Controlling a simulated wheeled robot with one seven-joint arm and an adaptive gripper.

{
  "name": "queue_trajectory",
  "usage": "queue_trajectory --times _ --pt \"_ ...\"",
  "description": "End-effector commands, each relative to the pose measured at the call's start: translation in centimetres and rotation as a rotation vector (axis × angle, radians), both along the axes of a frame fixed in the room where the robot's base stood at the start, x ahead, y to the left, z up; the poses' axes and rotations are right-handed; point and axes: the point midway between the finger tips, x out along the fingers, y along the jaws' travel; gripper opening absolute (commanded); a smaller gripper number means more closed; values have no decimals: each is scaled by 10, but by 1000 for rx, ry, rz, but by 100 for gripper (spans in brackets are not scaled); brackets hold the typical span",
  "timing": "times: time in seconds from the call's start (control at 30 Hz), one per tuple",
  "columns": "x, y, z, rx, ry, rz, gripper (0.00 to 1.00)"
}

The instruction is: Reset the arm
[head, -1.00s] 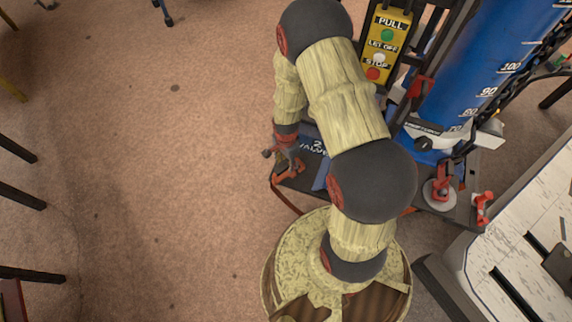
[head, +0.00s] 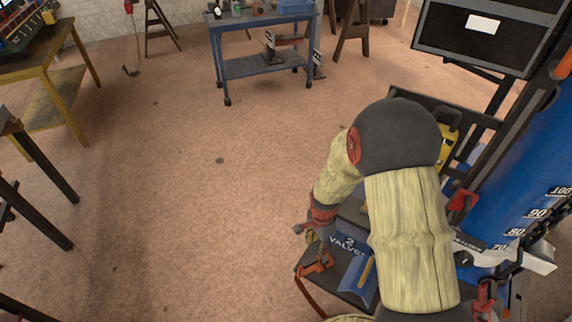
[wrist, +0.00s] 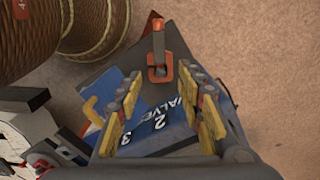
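My arm is bent, with its forearm hanging down to the left of the blue column. My gripper (head: 312,234) is low beside a dark base plate with a blue "2 VALVE" panel (head: 347,242). In the wrist view my gripper (wrist: 163,80) has its two yellow-padded fingers spread apart, with nothing held between them. Beyond and between the fingers is a red-orange clamp (wrist: 159,72) on the plate's corner. I cannot tell the exact gap to the plate.
A blue column with a number scale (head: 515,205) stands close at the right. A blue workbench (head: 262,66) is at the back, and a yellow-legged table (head: 50,68) is at the far left. Dark legs (head: 40,165) stand at left. The middle floor (head: 200,190) is clear.

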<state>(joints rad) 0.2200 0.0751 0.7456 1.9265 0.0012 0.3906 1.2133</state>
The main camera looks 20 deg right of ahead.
Motion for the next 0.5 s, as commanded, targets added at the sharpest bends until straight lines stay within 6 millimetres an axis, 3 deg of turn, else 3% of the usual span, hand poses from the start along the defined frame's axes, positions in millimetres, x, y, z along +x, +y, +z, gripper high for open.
queue_trajectory --times 0.27,0.4,0.5 --pt "-4 1 0 3 14 89 38" --pt "-31 7 -2 32 88 276 38" --pt "-51 11 11 59 132 428 38"
